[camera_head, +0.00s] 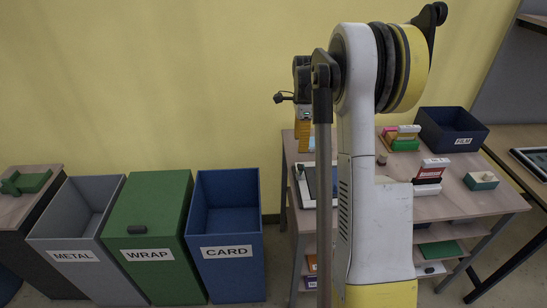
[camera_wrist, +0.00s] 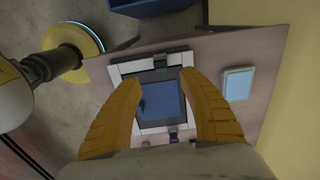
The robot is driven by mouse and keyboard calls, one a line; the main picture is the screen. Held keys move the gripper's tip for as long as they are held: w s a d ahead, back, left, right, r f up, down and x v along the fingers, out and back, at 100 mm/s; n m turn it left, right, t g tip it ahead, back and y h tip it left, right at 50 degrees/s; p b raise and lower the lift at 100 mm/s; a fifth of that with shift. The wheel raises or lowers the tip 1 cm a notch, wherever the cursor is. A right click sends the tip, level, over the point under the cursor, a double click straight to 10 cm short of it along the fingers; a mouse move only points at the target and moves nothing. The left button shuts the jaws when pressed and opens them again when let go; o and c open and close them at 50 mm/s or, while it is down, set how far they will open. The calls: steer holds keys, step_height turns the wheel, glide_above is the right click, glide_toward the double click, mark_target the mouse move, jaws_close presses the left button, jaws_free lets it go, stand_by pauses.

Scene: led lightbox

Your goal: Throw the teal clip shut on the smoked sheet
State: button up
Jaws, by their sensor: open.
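A lightbox with a pale frame (camera_wrist: 124,69) lies below my gripper in the wrist view, with a dark smoked sheet (camera_wrist: 146,86) and a blue panel (camera_wrist: 163,103) inside it. A small dark, slightly greenish clip (camera_wrist: 160,63) sits at the frame's far edge; it looks like the teal clip, but whether it is open I cannot tell. In the head view my arm hides most of the lightbox (camera_head: 298,184).
A light-blue panel (camera_wrist: 238,84) lies right of the lightbox in the wrist view. The table (camera_head: 463,207) also holds a FILM bin (camera_head: 430,129), card holders (camera_head: 430,174) and a teal block (camera_head: 480,181). METAL (camera_head: 75,255), WRAP (camera_head: 147,254) and CARD (camera_head: 227,252) bins stand left.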

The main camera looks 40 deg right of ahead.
mark_target(300, 166)
step_height(300, 166, down, 11)
steer(key=b, duration=0.4)
steer(key=shift+d, duration=0.1)
jaws_close()
